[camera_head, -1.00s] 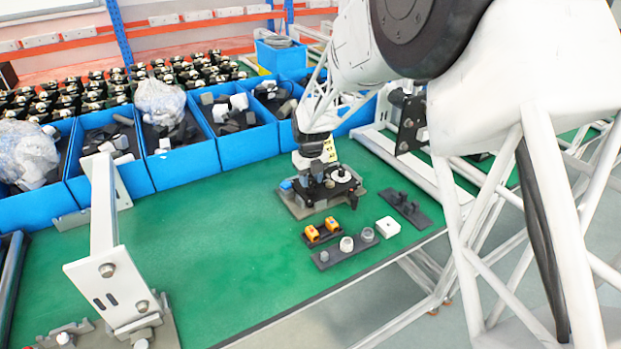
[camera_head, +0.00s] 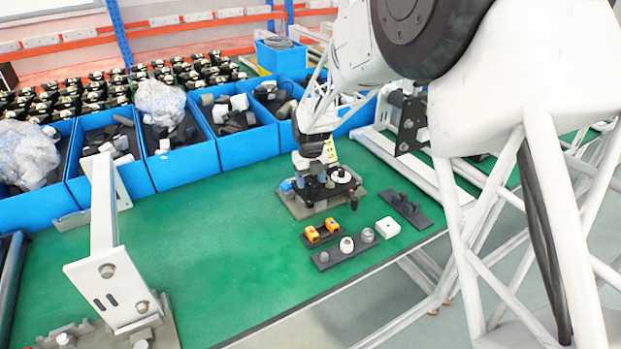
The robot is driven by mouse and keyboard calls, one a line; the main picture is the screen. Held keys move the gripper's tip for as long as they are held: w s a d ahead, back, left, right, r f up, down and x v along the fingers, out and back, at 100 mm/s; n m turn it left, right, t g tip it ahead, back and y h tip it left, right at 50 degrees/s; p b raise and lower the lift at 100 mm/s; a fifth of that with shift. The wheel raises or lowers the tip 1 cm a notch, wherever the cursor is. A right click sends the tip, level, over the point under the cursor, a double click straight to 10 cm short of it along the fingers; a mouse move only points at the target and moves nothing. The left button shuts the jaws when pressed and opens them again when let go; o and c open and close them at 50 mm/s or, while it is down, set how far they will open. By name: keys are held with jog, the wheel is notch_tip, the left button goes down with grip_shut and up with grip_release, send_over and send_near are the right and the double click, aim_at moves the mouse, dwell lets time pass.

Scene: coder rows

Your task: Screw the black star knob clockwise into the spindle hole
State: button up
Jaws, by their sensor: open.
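My gripper (camera_head: 312,185) points down over the fixture plate (camera_head: 303,211) on the green bench. It is open, and its fingers are small and dark against the fixture. A black assembly (camera_head: 340,190) with a round top sits on the plate, just right of the gripper. A small dark knob-like part (camera_head: 354,201) stands at its front right edge. I cannot tell for sure whether this is the star knob. The spindle hole cannot be made out; the gripper and black parts cover that area.
In front of the fixture lie a dark tray (camera_head: 326,257) with round parts, two orange parts (camera_head: 318,232), a white block (camera_head: 387,227) and a black holder (camera_head: 408,208). Blue bins (camera_head: 188,165) line the back. A white bracket (camera_head: 105,235) stands left. The middle green bench (camera_head: 200,250) is clear.

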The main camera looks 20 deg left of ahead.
jog(key=n, duration=0.3)
jog(key=shift+n, duration=0.3)
jog(key=n, duration=0.3)
jog(key=shift+n, duration=0.4)
jog(key=n, duration=0.3)
jog(key=shift+n, duration=1.1)
jog(key=shift+n, duration=0.3)
jog(key=shift+n, duration=1)
jog(key=n, duration=1)
